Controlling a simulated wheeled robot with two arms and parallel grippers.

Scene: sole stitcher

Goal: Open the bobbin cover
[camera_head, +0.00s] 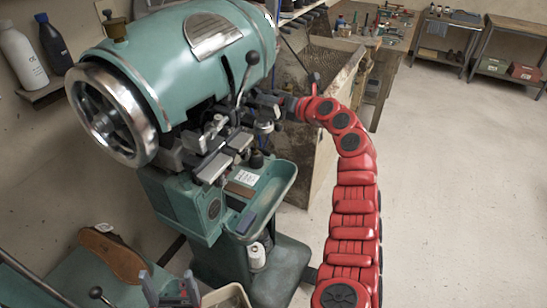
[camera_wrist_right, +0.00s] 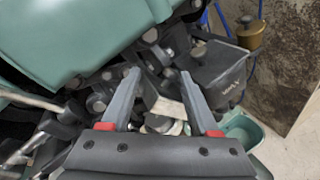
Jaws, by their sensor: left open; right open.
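The green sole stitcher (camera_head: 175,65) stands at the left of the head view, with a cluster of metal parts at its front. My right gripper (camera_head: 268,103) comes from the right to this cluster. In the right wrist view my right gripper (camera_wrist_right: 159,74) is open, its two fingers spread among the metal parts. A pale metal piece (camera_wrist_right: 162,104) shows between the fingers; I cannot tell whether they touch it. I cannot make out for certain which part is the bobbin cover. My left gripper (camera_head: 170,288) is open and empty at the bottom of the head view, away from the cluster.
A lever with a black knob (camera_head: 246,75) rises beside my right gripper. A dark lettered box (camera_wrist_right: 222,72) is right of the fingers. The machine's green tray (camera_head: 272,190) lies below. A brown shoe sole (camera_head: 113,252) is at lower left. The floor at right is clear.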

